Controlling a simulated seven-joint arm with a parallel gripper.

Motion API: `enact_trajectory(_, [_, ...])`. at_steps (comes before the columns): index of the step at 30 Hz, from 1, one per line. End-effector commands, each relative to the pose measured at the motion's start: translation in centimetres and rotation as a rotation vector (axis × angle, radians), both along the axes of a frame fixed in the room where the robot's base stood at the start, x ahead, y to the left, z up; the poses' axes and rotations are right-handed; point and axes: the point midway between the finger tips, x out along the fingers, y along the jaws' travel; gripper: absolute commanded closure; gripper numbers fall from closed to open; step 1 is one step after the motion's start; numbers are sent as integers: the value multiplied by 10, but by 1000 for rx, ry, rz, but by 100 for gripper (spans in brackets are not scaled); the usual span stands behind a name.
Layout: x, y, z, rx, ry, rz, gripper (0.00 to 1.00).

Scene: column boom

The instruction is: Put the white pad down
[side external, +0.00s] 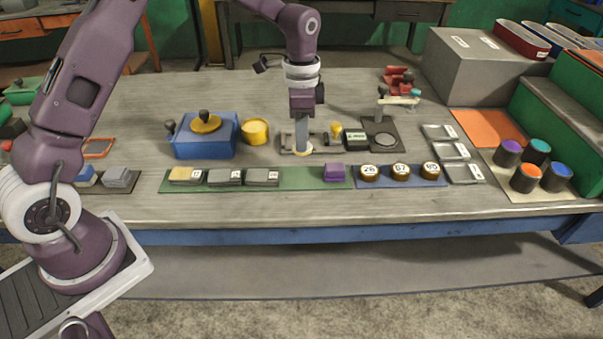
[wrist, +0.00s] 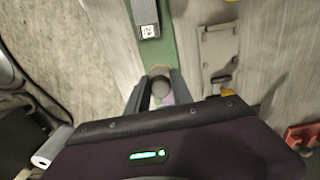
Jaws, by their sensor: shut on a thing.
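My gripper (side external: 303,122) hangs over the middle of the bench, pointing down, with its fingers closed around a pale upright piece, which I take to be the white pad (side external: 303,137). Its lower end has a tan rim and shows just behind the green strip (side external: 290,180). I cannot tell whether it touches anything below. In the wrist view a rounded grey end with a tan edge (wrist: 160,82) shows between the two dark fingers. The fingers and wrist hide the rest of it.
A grey plate (side external: 285,141) lies behind the pad. A purple block (side external: 334,172) and labelled blocks (side external: 224,177) sit on the green strip. Brown numbered discs (side external: 400,172) are at right, a blue box (side external: 205,143) at left. A yellow cup (side external: 255,131) stands nearby.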

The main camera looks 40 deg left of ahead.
Motion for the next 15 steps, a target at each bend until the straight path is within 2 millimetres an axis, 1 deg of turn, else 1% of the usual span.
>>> enact_trajectory(1, [-1,0,-14,0,7,0,100])
enact_trajectory(3, [-2,0,-30,0,7,0,100])
enact_trajectory(8, [-1,1,-52,1,4,0,100])
enact_trajectory(12, [-2,1,-77,0,6,0,100])
enact_trajectory(15, [-1,0,-86,0,1,0,100])
